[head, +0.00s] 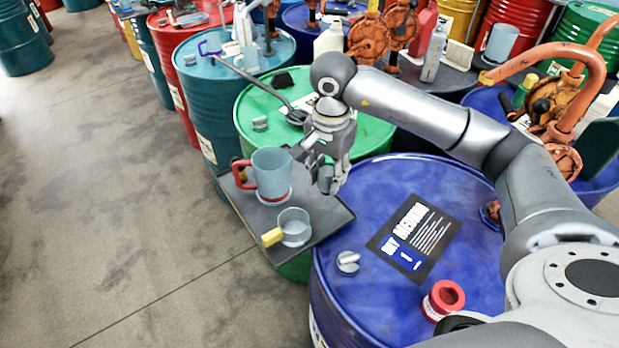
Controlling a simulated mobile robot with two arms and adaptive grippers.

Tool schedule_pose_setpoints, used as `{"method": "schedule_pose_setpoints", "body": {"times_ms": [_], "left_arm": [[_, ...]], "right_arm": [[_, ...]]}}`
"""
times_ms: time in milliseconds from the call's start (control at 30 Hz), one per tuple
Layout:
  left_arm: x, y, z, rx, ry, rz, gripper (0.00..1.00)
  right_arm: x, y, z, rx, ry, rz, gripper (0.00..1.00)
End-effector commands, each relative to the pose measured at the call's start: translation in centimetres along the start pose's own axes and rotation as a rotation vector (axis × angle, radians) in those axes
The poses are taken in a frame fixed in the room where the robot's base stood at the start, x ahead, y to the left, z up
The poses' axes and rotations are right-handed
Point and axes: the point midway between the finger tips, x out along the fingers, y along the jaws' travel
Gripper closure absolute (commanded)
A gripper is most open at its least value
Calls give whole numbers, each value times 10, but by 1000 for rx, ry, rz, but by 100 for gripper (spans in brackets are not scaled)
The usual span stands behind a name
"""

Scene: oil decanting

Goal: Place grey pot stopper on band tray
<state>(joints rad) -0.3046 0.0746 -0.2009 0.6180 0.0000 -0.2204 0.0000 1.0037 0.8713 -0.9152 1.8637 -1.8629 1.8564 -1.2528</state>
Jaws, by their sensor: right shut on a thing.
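My right gripper (331,172) hangs over the right part of a dark flat tray (334,218), fingers pointing down. It is shut on a small grey piece (325,181), which looks like the grey pot stopper and is partly hidden by the fingers. The piece appears to be above the tray surface. On the tray stand a blue-grey jug (271,172) with a red handle and red base ring, and a small clear cup (294,226) with a yellow grip. My left gripper is not in view.
A blue drum (460,200) right of the tray bears a dark label sheet (414,238), a grey knob-like cap (347,262) and a red ring-shaped spool (444,299). A green drum (375,132) with another grey cap (260,123) stands behind. Open floor lies left.

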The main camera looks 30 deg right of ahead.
Motion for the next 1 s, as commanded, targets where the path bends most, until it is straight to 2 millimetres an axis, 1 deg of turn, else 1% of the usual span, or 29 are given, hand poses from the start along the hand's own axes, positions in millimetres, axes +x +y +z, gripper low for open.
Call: {"method": "schedule_pose_setpoints", "body": {"times_ms": [33, 67, 100, 200, 333, 600, 700, 800, 900, 1000], "left_arm": [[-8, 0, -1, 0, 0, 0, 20], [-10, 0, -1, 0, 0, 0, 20], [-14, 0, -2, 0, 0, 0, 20], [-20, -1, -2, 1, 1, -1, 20], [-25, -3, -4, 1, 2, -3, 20], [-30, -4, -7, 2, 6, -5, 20], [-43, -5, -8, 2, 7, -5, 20], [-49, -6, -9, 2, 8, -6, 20], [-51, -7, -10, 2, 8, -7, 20], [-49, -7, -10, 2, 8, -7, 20]], "right_arm": [[1, -9, -4, 1, -3, 2, 85], [5, -13, -6, 2, -3, 4, 85], [15, -18, -9, 1, -5, 5, 85], [32, -31, -16, 1, -4, 4, 85], [49, -43, -23, -1, -1, 1, 85], [64, -53, -29, 0, -1, 2, 85], [75, -52, -28, -1, -3, 5, 85], [87, -52, -28, 0, -2, 3, 85], [94, -53, -28, -2, -1, 0, 85], [95, -53, -29, -2, 0, -1, 85]]}}
